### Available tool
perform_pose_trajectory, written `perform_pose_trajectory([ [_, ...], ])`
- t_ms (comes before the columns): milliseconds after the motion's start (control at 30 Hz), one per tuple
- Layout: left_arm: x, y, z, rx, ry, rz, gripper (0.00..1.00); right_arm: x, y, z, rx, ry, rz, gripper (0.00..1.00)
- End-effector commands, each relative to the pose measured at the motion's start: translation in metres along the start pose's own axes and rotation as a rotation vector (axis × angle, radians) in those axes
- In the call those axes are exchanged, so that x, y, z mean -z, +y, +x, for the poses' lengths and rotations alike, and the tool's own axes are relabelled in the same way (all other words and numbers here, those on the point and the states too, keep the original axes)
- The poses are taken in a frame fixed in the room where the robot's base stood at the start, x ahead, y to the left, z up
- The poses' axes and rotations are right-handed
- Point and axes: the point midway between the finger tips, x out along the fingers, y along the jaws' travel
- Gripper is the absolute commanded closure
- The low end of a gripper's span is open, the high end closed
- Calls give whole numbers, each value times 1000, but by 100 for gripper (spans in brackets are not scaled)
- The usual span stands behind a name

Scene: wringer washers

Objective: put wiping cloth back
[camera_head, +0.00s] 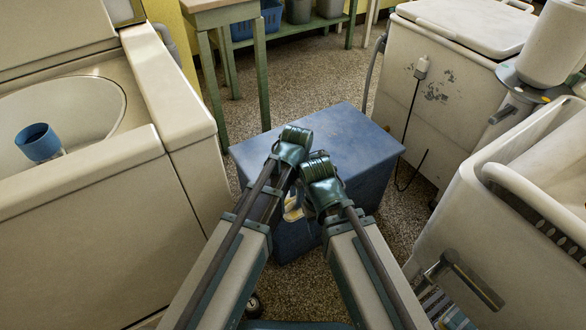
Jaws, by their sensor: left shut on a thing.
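My left arm comes in from the left and folds down in front of a blue box. My left gripper (290,208) is mostly hidden between my arms, low against the front of the box. It is shut on a small pale and yellow thing (293,206), which looks like the wiping cloth; only a small patch of it shows. My right arm lies just right of the left one, and its gripper is hidden behind its own links.
The blue box (345,135) stands on the speckled floor (300,75) close in front. A cream washer with an open tub (70,110) is at the left, holding a blue cup (40,142). White washers (450,85) crowd the right. A green-legged table (222,12) stands behind.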

Motion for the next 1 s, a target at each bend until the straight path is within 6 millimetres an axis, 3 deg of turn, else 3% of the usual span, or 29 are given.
perform_pose_trajectory([
  [233, -2, 3, 0, 0, 0, 0, 100, 0, 0, 0, 0, 0, 0, 50],
  [367, -11, 14, 2, 0, 0, -1, 100, 0, 0, 2, 0, 0, 0, 50],
  [900, -86, 119, 15, 0, 0, 0, 100, 1, -2, 14, 2, 1, -3, 50],
  [1000, -93, 130, 16, 0, 0, 0, 100, 1, -2, 15, 2, 1, -3, 50],
])
